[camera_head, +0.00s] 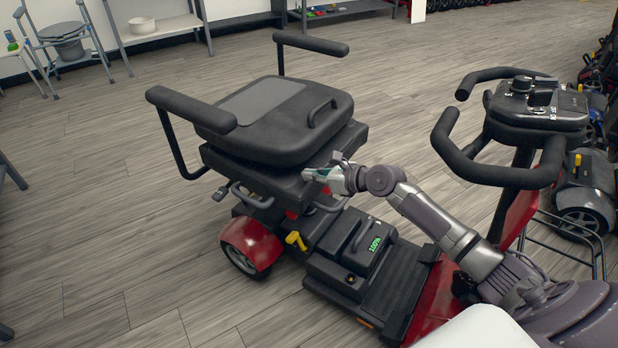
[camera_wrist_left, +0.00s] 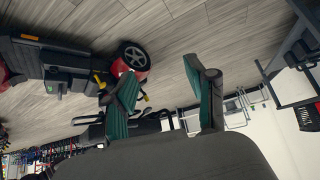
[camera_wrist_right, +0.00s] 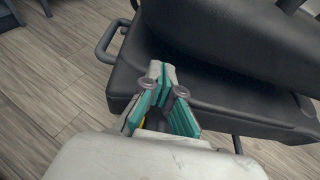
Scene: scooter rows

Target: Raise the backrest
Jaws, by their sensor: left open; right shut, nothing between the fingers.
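The scooter's black backrest (camera_head: 262,118) lies folded down flat over the seat (camera_head: 285,182) in the head view, a loop handle (camera_head: 322,113) on its upper side. My right gripper (camera_head: 310,174) is shut and empty at the seat's edge, below the folded backrest. In the right wrist view its fingertips (camera_wrist_right: 162,72) are together close to the seat (camera_wrist_right: 235,108), with the backrest (camera_wrist_right: 240,45) above; contact cannot be told. My left gripper (camera_wrist_left: 165,85) is open and empty in its wrist view, and out of the head view.
Two armrests (camera_head: 190,108) flank the backrest. The tiller with its handlebars (camera_head: 510,115) stands to the right, close to my right arm. A yellow lever (camera_head: 296,240) sits below the seat. More scooters (camera_head: 585,195) stand at the right. The floor left of the scooter is clear.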

